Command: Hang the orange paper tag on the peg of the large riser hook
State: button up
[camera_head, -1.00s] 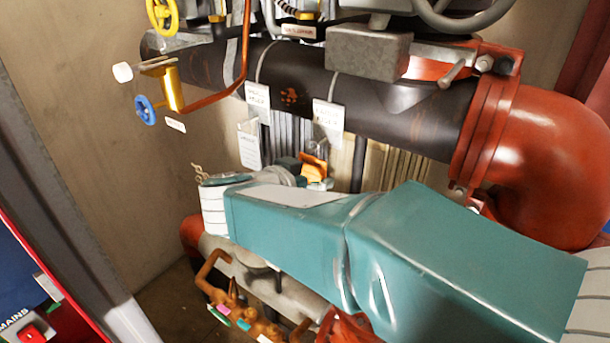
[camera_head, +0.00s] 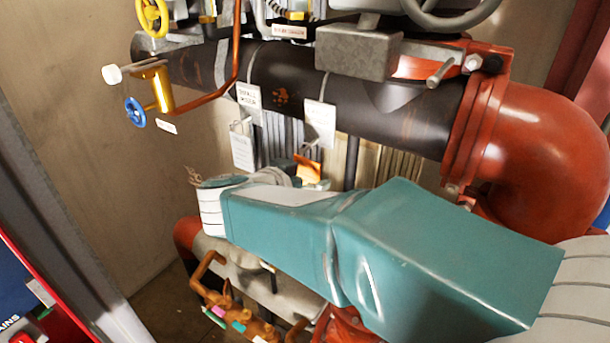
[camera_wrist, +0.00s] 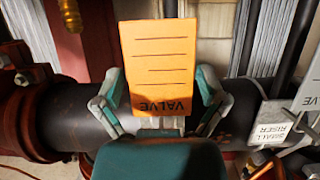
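The orange paper tag (camera_wrist: 158,62) fills the middle of the wrist view, its word VALVE upside down. My gripper (camera_wrist: 160,85) has a finger at each side edge of the tag and appears shut on it. In the head view the tag (camera_head: 307,168) is a small orange patch beyond my teal arm, just below the right white label (camera_head: 320,123) on the dark pipe. That label's text is unreadable, and the hook below it is mostly hidden behind the tag and my gripper. A SMALL RISER label (camera_wrist: 270,124) shows at the right of the wrist view.
The dark pipe (camera_head: 400,118) runs across above the tag to a red elbow (camera_head: 550,150). Another white tag (camera_head: 243,149) hangs left below the left label (camera_head: 249,96). A yellow valve with a blue handwheel (camera_head: 135,112) juts out at left. Orange-brown fittings (camera_head: 240,315) lie below.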

dwell(0.3)
jog(key=v, duration=1.2)
jog(key=w+d+r+n+t+y, duration=0.3)
jog(key=w+r+n+t+y, duration=0.3)
jog(key=y, duration=0.4)
jog(key=s+d+f+n+g+h, duration=0.1)
jog(key=s+d+f+g, duration=1)
jog(key=s+d+f, duration=0.4)
jog(key=s+f, duration=0.2)
jog(key=s, duration=0.1)
jog(key=shift+n, duration=0.3)
jog(key=shift+f, duration=0.1)
dwell(0.7)
